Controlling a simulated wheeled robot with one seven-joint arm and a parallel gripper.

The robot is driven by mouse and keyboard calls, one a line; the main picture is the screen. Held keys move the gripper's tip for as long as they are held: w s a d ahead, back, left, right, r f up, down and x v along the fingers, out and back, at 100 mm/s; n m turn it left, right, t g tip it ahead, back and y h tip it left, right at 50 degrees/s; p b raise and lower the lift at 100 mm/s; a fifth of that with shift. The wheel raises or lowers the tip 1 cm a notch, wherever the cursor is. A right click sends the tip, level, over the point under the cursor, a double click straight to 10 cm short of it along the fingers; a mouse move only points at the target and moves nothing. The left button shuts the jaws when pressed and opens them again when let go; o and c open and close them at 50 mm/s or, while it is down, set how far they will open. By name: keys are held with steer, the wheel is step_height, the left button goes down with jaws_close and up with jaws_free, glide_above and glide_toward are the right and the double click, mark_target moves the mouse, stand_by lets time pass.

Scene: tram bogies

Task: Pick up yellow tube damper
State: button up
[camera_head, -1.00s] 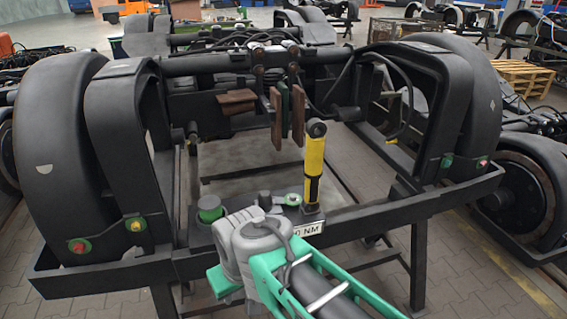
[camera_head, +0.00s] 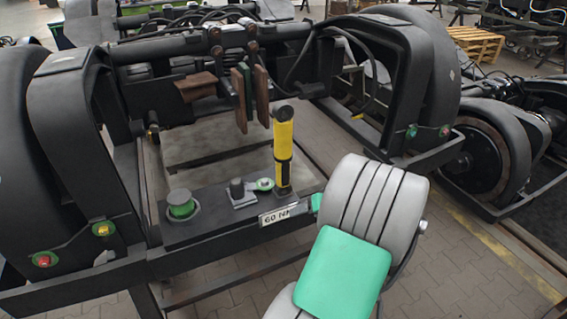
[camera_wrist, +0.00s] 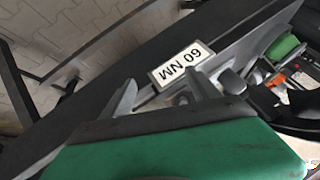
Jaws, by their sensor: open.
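The yellow tube damper (camera_head: 284,142) stands upright in the head view, with a black lower end and a dark eye at its top. It stands at the right end of a dark plate (camera_head: 222,220) on the bogie frame. My gripper (camera_wrist: 163,88) is open in the wrist view, its two grey fingers apart in front of the "60 NM" label (camera_wrist: 181,65). I cannot make out the damper in the wrist view. In the head view my grey and green arm is right of and nearer than the damper, and hides the fingers.
A green-banded knob (camera_head: 181,206) and a small grey fitting (camera_head: 238,192) stand on the plate left of the damper. Brown pads (camera_head: 262,97) hang behind it. Black wheel covers (camera_head: 80,130) flank the frame. Open floor (camera_head: 440,270) lies front right.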

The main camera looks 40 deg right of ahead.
mark_target(290, 163)
steer(key=w+r+n+t, duration=0.1)
steer(key=w+r+n, duration=0.1)
steer(key=r, duration=0.2)
steer(key=w+d+r+n+t, duration=0.1)
steer(key=w+r+n+t, duration=0.1)
steer(key=w+r, duration=0.1)
steer(key=w+d+r+n+t, duration=0.1)
steer(key=w+r+t, duration=0.1)
steer(key=r, duration=0.3)
steer(key=shift+w+n+h, duration=0.3)
steer(key=shift+w+n, duration=0.1)
steer(key=shift+w, duration=0.25)
steer(key=shift+w+r+t, duration=0.1)
steer(key=shift+w+t, duration=0.2)
steer(key=x, duration=0.2)
steer(key=p+x, duration=0.1)
steer(key=x, duration=0.1)
steer(key=p+x, duration=0.1)
steer(key=x, duration=0.1)
steer(key=shift+w+a, duration=0.25)
steer(key=shift+w, duration=0.4)
steer(key=shift+c, duration=0.4)
jaws_close()
